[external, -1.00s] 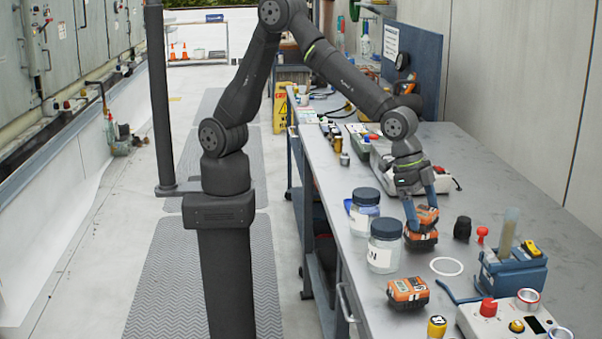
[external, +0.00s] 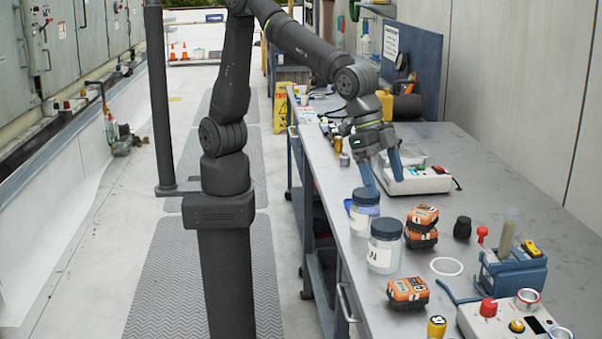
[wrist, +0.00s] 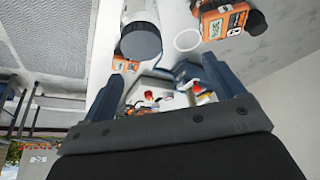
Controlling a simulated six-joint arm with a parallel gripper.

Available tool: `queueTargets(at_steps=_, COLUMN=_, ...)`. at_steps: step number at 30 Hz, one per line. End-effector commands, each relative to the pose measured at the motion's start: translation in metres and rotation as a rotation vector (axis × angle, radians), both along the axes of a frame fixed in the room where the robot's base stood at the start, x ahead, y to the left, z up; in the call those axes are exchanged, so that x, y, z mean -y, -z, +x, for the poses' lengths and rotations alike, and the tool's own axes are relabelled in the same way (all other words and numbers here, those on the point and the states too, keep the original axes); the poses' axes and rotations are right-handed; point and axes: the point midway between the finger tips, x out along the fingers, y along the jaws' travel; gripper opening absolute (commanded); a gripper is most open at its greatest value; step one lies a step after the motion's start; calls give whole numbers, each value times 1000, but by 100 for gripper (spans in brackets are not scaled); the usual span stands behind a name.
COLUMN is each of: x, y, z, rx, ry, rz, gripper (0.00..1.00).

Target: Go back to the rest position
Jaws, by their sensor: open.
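My gripper (external: 384,176) is open and empty, above the workbench (external: 462,200) behind the jars in the external view. Its two blue fingers also show spread apart in the wrist view (wrist: 168,95), with nothing held between them. The stack also shows at the top right of the wrist view (wrist: 222,20). Another orange battery (external: 408,291) lies nearer the front of the bench.
Two jars with dark lids (external: 384,245) stand at the bench's left edge, close to my gripper. A white ring (external: 446,266), a black knob-like piece (external: 462,228), a blue holder (external: 512,272) and a control box (external: 515,318) are on the bench. A grey instrument (external: 420,180) is behind.

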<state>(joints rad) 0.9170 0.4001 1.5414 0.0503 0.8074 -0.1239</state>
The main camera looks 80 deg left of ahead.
Motion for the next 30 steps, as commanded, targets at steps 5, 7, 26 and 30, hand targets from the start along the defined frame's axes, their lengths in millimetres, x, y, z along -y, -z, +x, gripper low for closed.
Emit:
queueTargets(at_steps=5, x=-3, y=3, z=-3, rx=-2, ry=100, rz=2, gripper=87)
queueTargets(at_steps=7, x=-4, y=4, z=-4, rx=-2, ry=140, rz=2, gripper=87)
queueTargets(at_steps=26, x=-5, y=6, z=-19, rx=-1, ry=517, rz=3, gripper=87)
queueTargets(at_steps=30, x=-5, y=5, z=-22, rx=-1, ry=608, rz=3, gripper=87)
